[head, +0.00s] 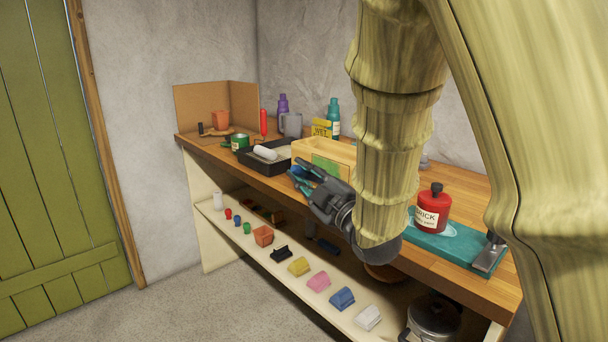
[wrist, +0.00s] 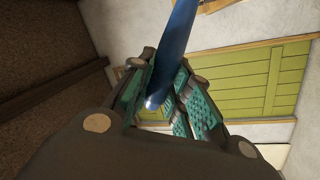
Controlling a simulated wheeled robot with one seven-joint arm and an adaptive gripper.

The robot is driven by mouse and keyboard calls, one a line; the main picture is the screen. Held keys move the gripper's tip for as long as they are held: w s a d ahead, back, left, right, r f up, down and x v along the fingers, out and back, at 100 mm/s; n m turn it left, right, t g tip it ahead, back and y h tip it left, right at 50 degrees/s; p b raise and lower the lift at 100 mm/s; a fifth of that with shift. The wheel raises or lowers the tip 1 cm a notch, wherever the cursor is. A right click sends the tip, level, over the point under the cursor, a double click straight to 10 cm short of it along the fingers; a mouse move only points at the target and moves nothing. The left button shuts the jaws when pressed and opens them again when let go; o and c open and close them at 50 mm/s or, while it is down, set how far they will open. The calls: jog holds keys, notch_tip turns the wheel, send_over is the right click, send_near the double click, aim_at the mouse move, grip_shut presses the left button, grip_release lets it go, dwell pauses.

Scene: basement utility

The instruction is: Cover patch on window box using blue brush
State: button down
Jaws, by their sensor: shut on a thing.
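The window box (head: 345,152) is a pale wooden box on the bench top, partly hidden behind my arm. A green patch (head: 325,165) shows on its front face. My gripper (head: 300,178) is in front of the bench edge, just left of and below the patch. It is shut on the blue brush, whose blue handle (wrist: 178,45) stands between the teal finger pads in the wrist view. Only a little blue shows at the fingers in the head view, and the bristles cannot be made out. The brush appears apart from the box.
A black tray (head: 249,162) with a white roller (head: 265,153) sits left of the box, beside a green can (head: 240,142). A red BRICK pot (head: 432,212) stands on a teal mat (head: 458,246) at right. The shelf below holds several coloured blocks and a lidded pot (head: 432,318).

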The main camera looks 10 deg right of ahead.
jog(key=shift+s+d, duration=0.1)
jog(key=shift+s+d, duration=0.25)
jog(key=shift+s, duration=0.15)
jog(key=shift+b, duration=0.4)
dwell(0.8)
jog(key=shift+w, duration=0.1)
jog(key=shift+w+a, duration=0.7)
jog(key=shift+w, duration=0.2)
jog(key=shift+s, duration=0.15)
